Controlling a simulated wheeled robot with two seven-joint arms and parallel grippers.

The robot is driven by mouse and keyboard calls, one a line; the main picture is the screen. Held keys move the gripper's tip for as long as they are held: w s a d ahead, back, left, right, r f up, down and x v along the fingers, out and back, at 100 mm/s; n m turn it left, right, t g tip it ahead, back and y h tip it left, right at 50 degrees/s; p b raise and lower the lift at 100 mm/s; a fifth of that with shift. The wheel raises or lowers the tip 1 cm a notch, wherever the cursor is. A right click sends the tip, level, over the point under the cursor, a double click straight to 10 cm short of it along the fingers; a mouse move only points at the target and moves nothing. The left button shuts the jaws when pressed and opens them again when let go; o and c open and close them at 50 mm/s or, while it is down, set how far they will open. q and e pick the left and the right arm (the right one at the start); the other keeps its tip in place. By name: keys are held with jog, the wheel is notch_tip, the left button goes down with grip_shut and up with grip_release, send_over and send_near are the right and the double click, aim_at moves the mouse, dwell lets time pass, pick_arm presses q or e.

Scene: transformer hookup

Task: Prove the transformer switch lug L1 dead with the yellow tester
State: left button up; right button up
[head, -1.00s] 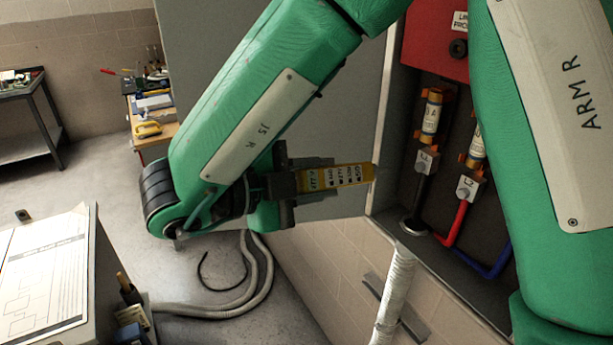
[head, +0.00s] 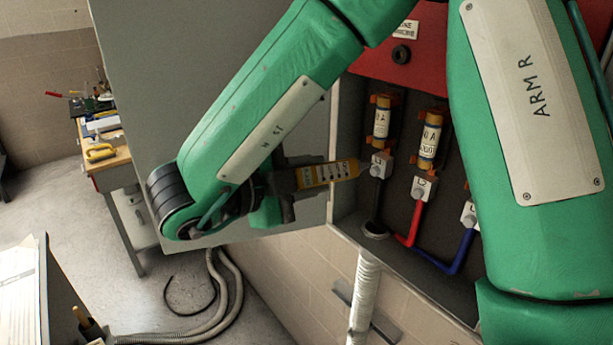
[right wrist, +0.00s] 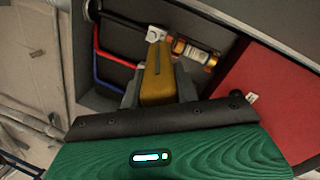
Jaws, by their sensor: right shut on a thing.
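My right gripper (head: 293,186) is shut on the yellow tester (head: 328,174), which points right toward the open switch box. The lug L1 (head: 380,164) is a pale block at the top of the black cable, below the leftmost fuse. In the head view a small gap shows between the tester's tip and L1. In the right wrist view the tester (right wrist: 157,80) sits between the fingers, and its tip overlaps the edge of a pale lug (right wrist: 155,34); I cannot tell whether they touch. My left gripper is not in view.
Lug L2 (head: 421,188) on the red cable and a third lug (head: 469,215) on the blue cable sit to the right. A red panel (head: 425,50) lies above the fuses. The grey box door (head: 200,70) stands open behind my arm. A workbench (head: 110,160) is at the left.

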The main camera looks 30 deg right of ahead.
jog(key=shift+d, duration=0.6)
dwell(0.9)
dwell(0.8)
